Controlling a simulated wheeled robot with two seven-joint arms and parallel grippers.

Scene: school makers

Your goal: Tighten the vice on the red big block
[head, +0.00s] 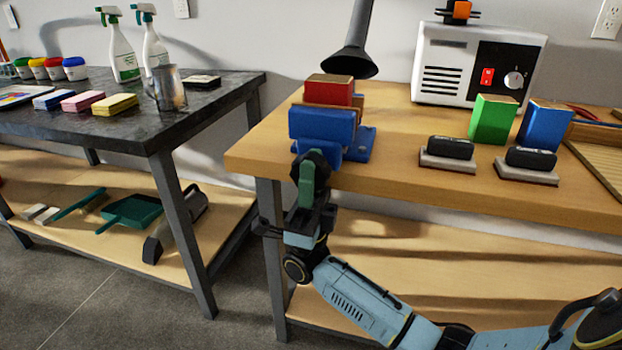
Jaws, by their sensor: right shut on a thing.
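The blue vice (322,124) stands at the left front corner of the wooden workbench. The big red block (329,91) sits upright in it, behind the blue front jaw, with a wooden strip beside it. The block's lower part is hidden by the jaw, so I cannot tell how tightly it is held. My right gripper (312,182) reaches up to the front of the vice at the bench edge. It is shut on the vice handle (308,178), which is largely covered by the fingers. My left gripper is not in view.
A black funnel-shaped hood (349,62) hangs close behind the red block. Two black-topped erasers (449,152), a green block (493,119), a blue block (545,125) and a white machine (476,65) stand to the right. A dark table (215,95) is at the left.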

